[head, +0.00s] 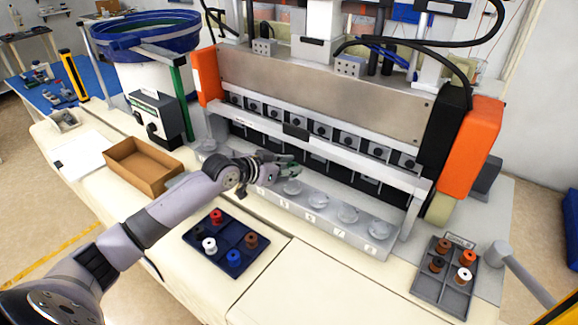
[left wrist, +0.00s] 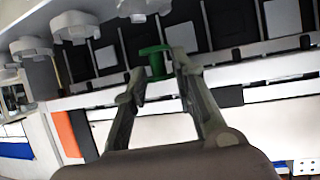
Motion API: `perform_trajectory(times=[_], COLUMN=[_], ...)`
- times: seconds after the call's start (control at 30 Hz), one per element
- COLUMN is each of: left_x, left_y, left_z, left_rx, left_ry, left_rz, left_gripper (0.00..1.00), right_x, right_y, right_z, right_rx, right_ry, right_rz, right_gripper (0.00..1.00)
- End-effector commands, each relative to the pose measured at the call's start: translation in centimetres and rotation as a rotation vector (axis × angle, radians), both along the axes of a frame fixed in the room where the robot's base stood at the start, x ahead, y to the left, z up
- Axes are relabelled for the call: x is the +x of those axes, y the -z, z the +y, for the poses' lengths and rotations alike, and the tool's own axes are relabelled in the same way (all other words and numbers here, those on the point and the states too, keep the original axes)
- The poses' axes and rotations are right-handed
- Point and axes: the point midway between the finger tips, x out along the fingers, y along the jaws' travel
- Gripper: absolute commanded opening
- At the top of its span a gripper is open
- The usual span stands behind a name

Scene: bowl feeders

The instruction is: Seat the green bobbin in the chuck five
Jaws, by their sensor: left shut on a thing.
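My left gripper (head: 287,166) is over the row of chucks on the grey strip, with its fingers shut on the green bobbin. In the left wrist view the green bobbin (left wrist: 154,62) sits between the fingertips, its flanges and narrow waist showing. In the head view only a little green (head: 291,173) shows at the fingertips. Clear cup-like chucks (head: 292,187) line the grey strip (head: 325,223); the number labels are too small to read surely, so I cannot tell which is chuck five. A chuck (left wrist: 142,8) shows close to the bobbin in the left wrist view. My right gripper is not in view.
A dark tray (head: 212,252) holds red, white, blue and brown bobbins. A grey tray (head: 428,290) at the right holds several more. An empty brown box (head: 142,168) stands left. The machine's panel (head: 320,85) rises behind the chucks, with an orange end block (head: 473,150).

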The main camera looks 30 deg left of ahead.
Motion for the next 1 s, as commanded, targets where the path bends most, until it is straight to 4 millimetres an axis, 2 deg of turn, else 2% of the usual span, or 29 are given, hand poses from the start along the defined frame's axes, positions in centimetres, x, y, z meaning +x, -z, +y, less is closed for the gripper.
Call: perform_trajectory(times=[0.47, 0.5, 0.6, 0.87, 1.0], left_x=[-0.01, -0.01, -0.01, -0.04, -0.64], left_y=[0.18, 0.12, 0.12, 0.1, -0.36], left_z=[0.01, 0.01, 0.01, 0.03, 0.26], left_rx=[0.0, 0.0, 0.0, 0.0, 0.001], left_ry=[0.0, 0.0, 0.0, 0.0, -0.001], left_rz=[0.001, 0.0, 0.0, 0.001, 0.002], left_gripper=[0.06, 0.27, 0.33, 0.33, 0.33], right_x=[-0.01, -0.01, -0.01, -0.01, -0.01], right_y=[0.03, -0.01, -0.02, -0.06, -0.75], right_z=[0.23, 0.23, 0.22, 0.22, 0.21], right_rx=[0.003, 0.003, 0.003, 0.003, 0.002], right_ry=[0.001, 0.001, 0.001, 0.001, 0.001], right_rz=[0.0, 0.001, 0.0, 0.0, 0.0], right_gripper=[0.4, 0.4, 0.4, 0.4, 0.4])
